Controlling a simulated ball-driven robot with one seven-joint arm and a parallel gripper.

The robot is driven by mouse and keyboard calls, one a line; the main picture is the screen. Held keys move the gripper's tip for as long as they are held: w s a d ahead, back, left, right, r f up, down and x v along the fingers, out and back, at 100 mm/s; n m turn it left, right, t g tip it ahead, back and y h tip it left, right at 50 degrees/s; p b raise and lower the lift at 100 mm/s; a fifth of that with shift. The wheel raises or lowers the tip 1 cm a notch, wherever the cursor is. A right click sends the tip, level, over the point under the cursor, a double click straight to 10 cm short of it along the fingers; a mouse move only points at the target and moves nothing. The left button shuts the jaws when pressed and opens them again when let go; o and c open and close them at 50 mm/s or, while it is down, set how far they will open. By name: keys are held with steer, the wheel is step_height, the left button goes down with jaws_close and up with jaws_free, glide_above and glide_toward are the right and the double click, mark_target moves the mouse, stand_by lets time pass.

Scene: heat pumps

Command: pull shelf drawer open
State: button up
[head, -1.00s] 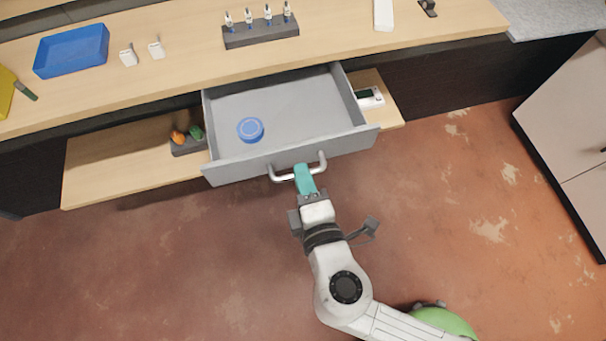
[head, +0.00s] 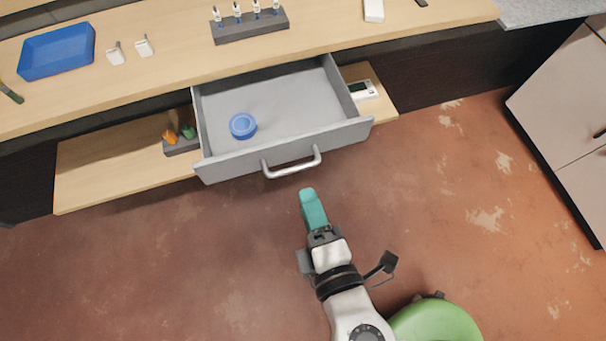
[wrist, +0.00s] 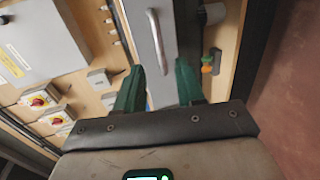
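The grey shelf drawer (head: 283,154) stands pulled out from under the bench in the head view, with a round blue object (head: 243,126) inside. Its curved metal handle (head: 291,163) is on the front panel. My gripper (head: 309,198) is in front of the handle and apart from it, with bare floor between. In the wrist view its two green fingers (wrist: 160,85) are spread with nothing between them, and the handle (wrist: 158,42) shows beyond them.
The wooden bench top (head: 170,75) holds a blue tray (head: 57,50) and a dark rack (head: 249,27) of small bottles. A lower shelf (head: 110,170) lies either side of the drawer. A pale cabinet (head: 565,110) stands at right. The floor before the drawer is clear.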

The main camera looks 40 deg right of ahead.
steer(key=shift+v, duration=1.5)
steer(key=w+d+f+m+g+h+p, duration=0.1)
steer(key=d+f+m+g, duration=0.15)
steer(key=d, duration=0.25)
steer(key=w+d+f+m+g+h, duration=0.1)
steer(key=d+f+m+g+h, duration=0.1)
steer(key=d+m+g, duration=0.3)
steer(key=s+d+f+m+g+y+p, duration=0.3)
steer(key=s+d+f+m+g+y, duration=0.1)
steer(key=d+f+m+g+y, duration=0.2)
steer(key=shift+s+f+m+y, duration=0.3)
steer(key=shift+m+y, duration=0.35)
steer(key=shift+y, duration=0.15)
